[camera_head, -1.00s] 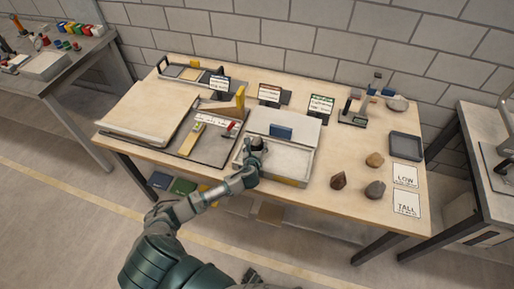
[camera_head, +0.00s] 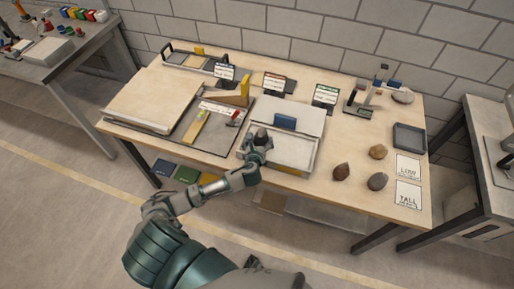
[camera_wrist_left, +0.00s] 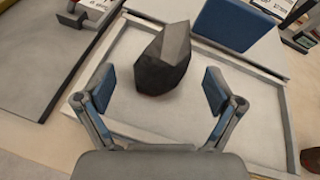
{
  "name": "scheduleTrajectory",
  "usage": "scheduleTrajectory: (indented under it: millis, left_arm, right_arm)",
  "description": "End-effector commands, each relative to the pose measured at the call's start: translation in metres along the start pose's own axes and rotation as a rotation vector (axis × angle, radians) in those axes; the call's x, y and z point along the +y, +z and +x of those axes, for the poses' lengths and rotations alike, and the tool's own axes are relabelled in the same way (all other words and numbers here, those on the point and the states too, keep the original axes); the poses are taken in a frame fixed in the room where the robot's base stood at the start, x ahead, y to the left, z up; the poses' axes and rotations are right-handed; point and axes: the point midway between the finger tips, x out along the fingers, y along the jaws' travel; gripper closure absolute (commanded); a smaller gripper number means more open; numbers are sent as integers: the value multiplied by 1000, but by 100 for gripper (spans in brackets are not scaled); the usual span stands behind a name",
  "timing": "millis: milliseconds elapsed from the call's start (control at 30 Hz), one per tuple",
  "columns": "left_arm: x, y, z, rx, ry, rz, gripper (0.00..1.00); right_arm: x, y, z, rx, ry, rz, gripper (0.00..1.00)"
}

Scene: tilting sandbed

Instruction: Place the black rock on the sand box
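The black rock (camera_wrist_left: 162,62), dark and faceted with a lighter grey top, stands upright in the sand box (camera_wrist_left: 262,142), seemingly on the pale sand. In the head view the rock (camera_head: 262,134) shows just beyond my left gripper (camera_head: 257,147), toward the left part of the sand box (camera_head: 290,168). In the left wrist view my left gripper (camera_wrist_left: 158,90) has its two fingers spread wide, one to each side of the rock, with visible gaps. It is open and empty. My right gripper is not in view.
A blue block (camera_head: 285,121) stands behind the sand. A brown rock (camera_head: 341,172), tan rock (camera_head: 378,152) and grey rock (camera_head: 377,181) lie to the right, near LOW (camera_head: 408,167) and TALL (camera_head: 408,195) cards. A dark tray (camera_head: 409,138) is at the right.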

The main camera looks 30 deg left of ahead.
Motion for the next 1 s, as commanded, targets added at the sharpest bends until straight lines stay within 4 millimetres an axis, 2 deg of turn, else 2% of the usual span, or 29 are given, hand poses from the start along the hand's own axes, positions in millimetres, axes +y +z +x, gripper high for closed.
scheduleTrajectory:
  millis: [100, 200, 333, 500, 1000]
  left_arm:
    - [-2, 1, -30, 0, -3, 1, 7]
    - [-3, 1, -50, 0, -1, 1, 7]
    - [-2, 0, -67, 0, 0, 2, 7]
    - [0, 0, -74, 0, 0, -1, 7]
    - [-1, 0, -75, 1, 1, -2, 7]
  right_arm:
    - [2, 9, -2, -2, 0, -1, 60]
    - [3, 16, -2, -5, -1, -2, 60]
    - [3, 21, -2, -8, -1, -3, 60]
    - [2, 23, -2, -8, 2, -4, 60]
    - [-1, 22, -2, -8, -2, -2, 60]
